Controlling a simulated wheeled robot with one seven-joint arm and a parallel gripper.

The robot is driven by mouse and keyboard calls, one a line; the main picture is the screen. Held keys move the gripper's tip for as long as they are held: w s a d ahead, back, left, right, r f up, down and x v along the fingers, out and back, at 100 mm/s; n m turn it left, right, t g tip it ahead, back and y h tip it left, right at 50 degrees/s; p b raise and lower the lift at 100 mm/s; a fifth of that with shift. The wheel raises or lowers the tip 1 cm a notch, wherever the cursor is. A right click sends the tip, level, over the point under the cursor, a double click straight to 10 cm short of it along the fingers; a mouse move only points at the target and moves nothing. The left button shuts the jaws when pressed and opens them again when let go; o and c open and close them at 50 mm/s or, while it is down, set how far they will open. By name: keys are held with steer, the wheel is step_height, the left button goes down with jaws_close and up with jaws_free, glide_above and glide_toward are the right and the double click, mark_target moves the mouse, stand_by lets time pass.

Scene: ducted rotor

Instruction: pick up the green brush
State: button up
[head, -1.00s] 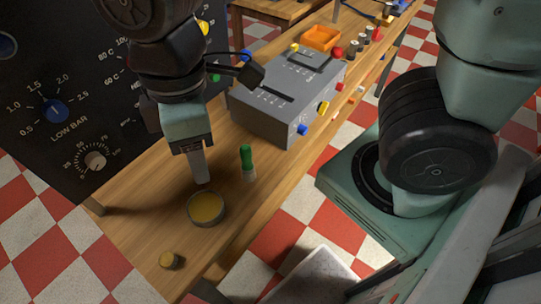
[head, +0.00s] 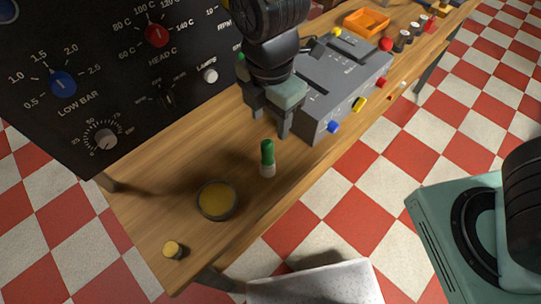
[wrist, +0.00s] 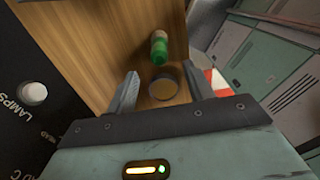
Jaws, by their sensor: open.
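The green brush (head: 267,158) stands upright on the wooden table, with a green upper part and a pale lower end. It also shows between and beyond my fingers in the wrist view (wrist: 159,48). My gripper (head: 269,124) is open and empty, pointing down above the table, just behind the brush and beside the grey box. In the wrist view its two fingers (wrist: 165,88) are spread apart, and neither touches the brush.
A round dish with yellow contents (head: 217,201) sits left of the brush. A small yellow-topped piece (head: 173,249) lies near the table's front corner. The grey box (head: 345,75) stands close behind the brush. A black dial panel (head: 110,75) rises along the table's left side.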

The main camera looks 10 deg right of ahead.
mark_target(267, 153)
step_height(267, 153, down, 6)
steer(key=shift+f, duration=0.2)
steer(key=shift+a+f+p, duration=0.15)
steer(key=shift+f, duration=1.2)
steer(key=shift+a+f+p, duration=0.15)
steer(key=shift+f, duration=1.15)
steer(key=c, duration=1.1)
